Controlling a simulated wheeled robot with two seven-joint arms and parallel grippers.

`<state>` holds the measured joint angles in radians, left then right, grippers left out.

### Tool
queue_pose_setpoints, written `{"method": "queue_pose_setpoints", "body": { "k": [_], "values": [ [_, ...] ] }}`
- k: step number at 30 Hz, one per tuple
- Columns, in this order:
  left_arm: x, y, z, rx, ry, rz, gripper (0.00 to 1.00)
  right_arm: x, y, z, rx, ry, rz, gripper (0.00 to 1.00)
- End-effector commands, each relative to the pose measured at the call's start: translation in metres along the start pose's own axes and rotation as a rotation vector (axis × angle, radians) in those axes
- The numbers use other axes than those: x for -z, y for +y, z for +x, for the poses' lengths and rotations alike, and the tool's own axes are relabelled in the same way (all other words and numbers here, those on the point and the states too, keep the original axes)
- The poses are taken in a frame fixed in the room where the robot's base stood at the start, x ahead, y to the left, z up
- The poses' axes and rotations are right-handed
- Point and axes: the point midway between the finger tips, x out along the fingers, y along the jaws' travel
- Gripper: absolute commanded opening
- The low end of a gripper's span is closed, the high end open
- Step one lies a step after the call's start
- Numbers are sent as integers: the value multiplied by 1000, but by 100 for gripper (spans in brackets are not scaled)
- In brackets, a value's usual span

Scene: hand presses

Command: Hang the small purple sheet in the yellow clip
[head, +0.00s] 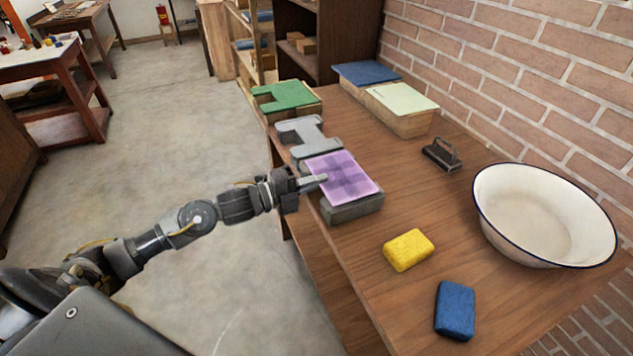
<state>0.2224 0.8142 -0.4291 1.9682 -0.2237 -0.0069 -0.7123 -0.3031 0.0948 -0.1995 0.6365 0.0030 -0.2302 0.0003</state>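The small purple sheet (346,173) lies flat over a grey block (352,208) near the left edge of the wooden table. My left gripper (316,181) reaches in from the left at the sheet's left edge, and a finger shows over that edge. I cannot tell whether the fingers are closed on the sheet. No yellow clip is visible. My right gripper is not in view.
A grey notched plate (302,130) and a green one (285,96) sit behind the sheet. Blue (366,73) and pale green (403,98) sheets lie farther back. A dark handled tool (441,155), white basin (540,215), yellow sponge (408,250) and blue sponge (455,310) stand rightward.

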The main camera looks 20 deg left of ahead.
Motion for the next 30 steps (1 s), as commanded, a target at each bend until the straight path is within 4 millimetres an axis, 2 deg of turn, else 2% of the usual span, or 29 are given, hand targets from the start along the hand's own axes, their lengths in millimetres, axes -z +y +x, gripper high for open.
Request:
{"method": "queue_pose_setpoints", "body": {
  "k": [1, 3, 14, 30],
  "values": [
    [0, -15, 0, 1, 0, 2, 0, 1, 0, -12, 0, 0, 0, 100],
    [0, -22, 0, 1, 0, 2, 0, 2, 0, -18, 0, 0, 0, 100],
    [0, -21, -3, -1, -1, 1, 0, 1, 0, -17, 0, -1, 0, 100],
    [0, -36, -40, -2, -1, 0, 0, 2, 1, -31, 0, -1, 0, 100]
  ]
}}
